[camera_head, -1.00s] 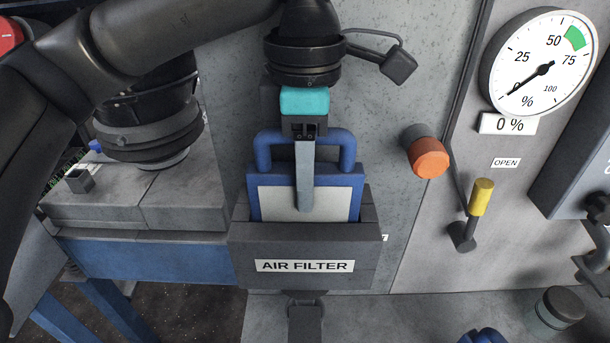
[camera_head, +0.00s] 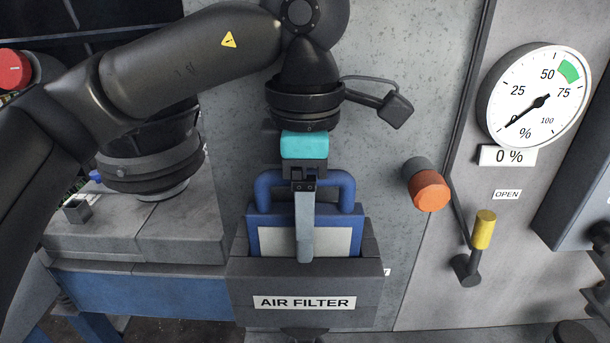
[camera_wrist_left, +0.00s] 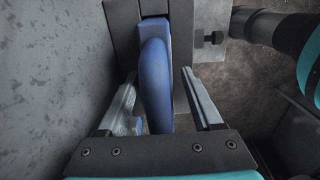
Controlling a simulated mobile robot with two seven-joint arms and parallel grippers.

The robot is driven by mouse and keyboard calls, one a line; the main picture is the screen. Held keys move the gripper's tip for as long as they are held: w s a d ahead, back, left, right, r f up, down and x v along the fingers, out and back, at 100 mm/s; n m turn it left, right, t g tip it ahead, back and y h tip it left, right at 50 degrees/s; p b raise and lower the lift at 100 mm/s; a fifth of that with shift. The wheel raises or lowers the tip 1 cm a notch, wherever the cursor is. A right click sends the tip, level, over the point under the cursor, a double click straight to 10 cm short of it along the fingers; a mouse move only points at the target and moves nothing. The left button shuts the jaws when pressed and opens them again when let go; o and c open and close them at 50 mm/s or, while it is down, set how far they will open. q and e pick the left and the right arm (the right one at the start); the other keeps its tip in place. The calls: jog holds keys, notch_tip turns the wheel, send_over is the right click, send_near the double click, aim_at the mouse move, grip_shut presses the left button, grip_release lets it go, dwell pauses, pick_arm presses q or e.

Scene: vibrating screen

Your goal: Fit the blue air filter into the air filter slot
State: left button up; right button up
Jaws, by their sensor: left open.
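The blue air filter (camera_head: 262,237) stands upright in the grey air filter slot (camera_head: 355,290), a box marked "AIR FILTER". Its blue frame, pale panel and looped handle show above the box's front wall; its lower part is hidden inside. My left gripper (camera_head: 305,255) points down over the filter, with one finger in front of the pale panel. In the left wrist view, the open fingers of my left gripper (camera_wrist_left: 158,88) lie on either side of the blue handle (camera_wrist_left: 154,72), with a gap visible on the left. My right gripper is not in view.
A grey wall stands behind the slot. To the right are an orange knob (camera_head: 430,190), a yellow-tipped lever (camera_head: 484,229) by an "OPEN" label, and a gauge (camera_head: 535,97) above a "0 %" label. A blue beam (camera_head: 145,294) runs at the left.

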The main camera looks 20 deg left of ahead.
pick_arm(q)
jog(key=shift+r, duration=0.1)
notch_tip(320, 180, up, 15)
jog(key=p, duration=0.2)
jog(key=shift+p, duration=0.3)
dwell(0.3)
